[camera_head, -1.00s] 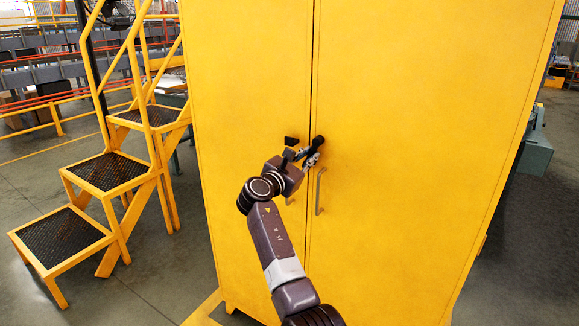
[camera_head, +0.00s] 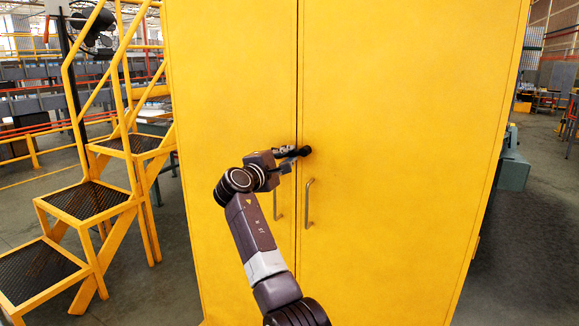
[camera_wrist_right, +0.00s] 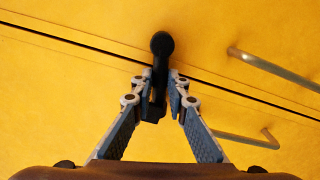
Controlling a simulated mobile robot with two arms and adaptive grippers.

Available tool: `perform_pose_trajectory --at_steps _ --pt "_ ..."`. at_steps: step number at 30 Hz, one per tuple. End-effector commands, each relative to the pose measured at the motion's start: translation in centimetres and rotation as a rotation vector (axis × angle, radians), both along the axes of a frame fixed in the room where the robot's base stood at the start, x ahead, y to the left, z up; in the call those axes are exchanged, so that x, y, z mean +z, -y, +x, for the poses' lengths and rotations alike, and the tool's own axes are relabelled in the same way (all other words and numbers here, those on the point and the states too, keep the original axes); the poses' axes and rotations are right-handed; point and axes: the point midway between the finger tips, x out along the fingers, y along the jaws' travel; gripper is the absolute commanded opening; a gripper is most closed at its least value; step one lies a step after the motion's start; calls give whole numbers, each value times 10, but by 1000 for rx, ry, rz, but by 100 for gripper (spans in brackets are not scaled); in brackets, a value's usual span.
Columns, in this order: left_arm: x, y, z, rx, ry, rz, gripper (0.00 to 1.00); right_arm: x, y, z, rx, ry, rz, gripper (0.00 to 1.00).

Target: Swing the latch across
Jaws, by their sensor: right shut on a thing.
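The black latch (camera_head: 304,151) lies close to level across the seam between the two yellow cabinet doors, above their handles. Its rounded end is on the right door, just right of the seam. My right gripper (camera_head: 284,153) is at the latch's left part and partly hides it. In the right wrist view the latch (camera_wrist_right: 161,62) runs from a round black end, across the dark seam, down between the fingertips. The right gripper (camera_wrist_right: 165,96) is shut on that lower part. My left gripper is not in view.
Two metal bar handles, left (camera_head: 276,205) and right (camera_head: 308,203), stand out from the doors below the gripper. Yellow steps (camera_head: 80,215) stand left of the cabinet (camera_head: 400,130).

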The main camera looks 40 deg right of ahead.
Motion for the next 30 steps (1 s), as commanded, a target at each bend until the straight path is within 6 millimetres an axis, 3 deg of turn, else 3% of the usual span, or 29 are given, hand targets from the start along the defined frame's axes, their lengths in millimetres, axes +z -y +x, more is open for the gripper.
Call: perform_pose_trajectory --at_steps 12,30 --pt "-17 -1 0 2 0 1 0 14 1 0 2 216 81 0" --pt "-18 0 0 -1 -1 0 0 19 1 0 4 265 98 0"
